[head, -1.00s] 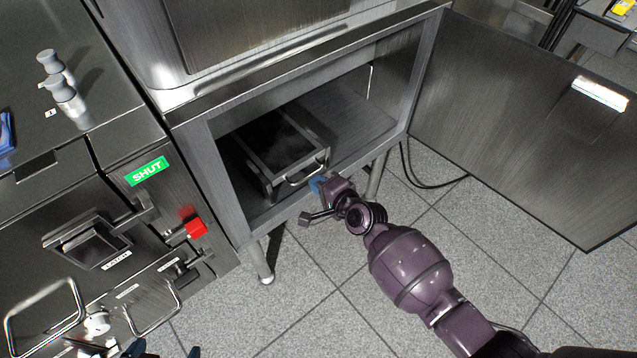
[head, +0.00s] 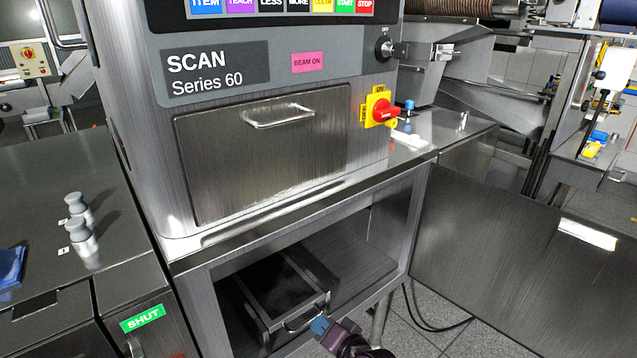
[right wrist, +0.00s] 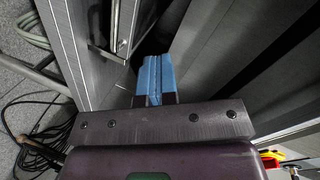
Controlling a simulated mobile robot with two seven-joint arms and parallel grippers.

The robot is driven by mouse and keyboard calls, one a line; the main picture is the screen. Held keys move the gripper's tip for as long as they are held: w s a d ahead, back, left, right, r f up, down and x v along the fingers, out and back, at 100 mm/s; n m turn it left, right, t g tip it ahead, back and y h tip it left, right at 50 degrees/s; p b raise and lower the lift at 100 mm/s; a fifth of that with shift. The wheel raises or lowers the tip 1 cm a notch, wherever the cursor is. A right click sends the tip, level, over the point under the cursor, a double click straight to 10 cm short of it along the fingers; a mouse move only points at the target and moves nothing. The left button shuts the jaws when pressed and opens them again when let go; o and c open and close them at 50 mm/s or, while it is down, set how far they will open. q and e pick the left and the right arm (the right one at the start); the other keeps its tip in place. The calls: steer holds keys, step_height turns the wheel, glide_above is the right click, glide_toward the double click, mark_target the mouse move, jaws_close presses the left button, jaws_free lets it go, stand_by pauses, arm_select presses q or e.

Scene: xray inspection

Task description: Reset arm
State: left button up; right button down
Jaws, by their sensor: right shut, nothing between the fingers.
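My right gripper (head: 321,325) is at the bottom of the head view, in front of the open cabinet under the scanner. Its blue fingertips also show in the right wrist view (right wrist: 154,78); they are together with nothing between them. A metal tray or drawer (head: 250,322) with a wire handle (head: 304,318) sits inside the cabinet, close behind the fingertips. In the wrist view the fingers are near a handle bar at their left; I cannot tell whether they touch it. My left gripper is out of view.
The scanner (head: 215,130) stands on the cabinet, its front door closed. The open cabinet door (head: 500,255) spreads to the right. A counter with two grey-topped knobs (head: 82,240) is at the left. Black cables (right wrist: 35,130) lie on the floor, with bare tiles around them.

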steer(key=s+d+r+n+t+h+p, duration=0.2)
steer(key=s+d+r+n+h+p, duration=0.45)
steer(key=s+d, duration=0.75)
arm_select(q)
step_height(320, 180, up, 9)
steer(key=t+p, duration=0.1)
steer(key=p, duration=0.2)
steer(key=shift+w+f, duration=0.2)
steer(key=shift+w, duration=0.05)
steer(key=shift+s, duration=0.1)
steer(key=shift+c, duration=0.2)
arm_select(e)
steer(key=s+d+g+h, duration=0.1)
steer(key=s+d, duration=0.5)
steer(key=s, duration=0.5)
steer(key=s+d+g+h, duration=0.1)
steer(key=s+d, duration=0.5)
steer(key=s, duration=0.5)
steer(key=shift+s+d+f+g+h, duration=0.25)
steer(key=shift+f+g+h, duration=0.1)
steer(key=shift+f, duration=0.1)
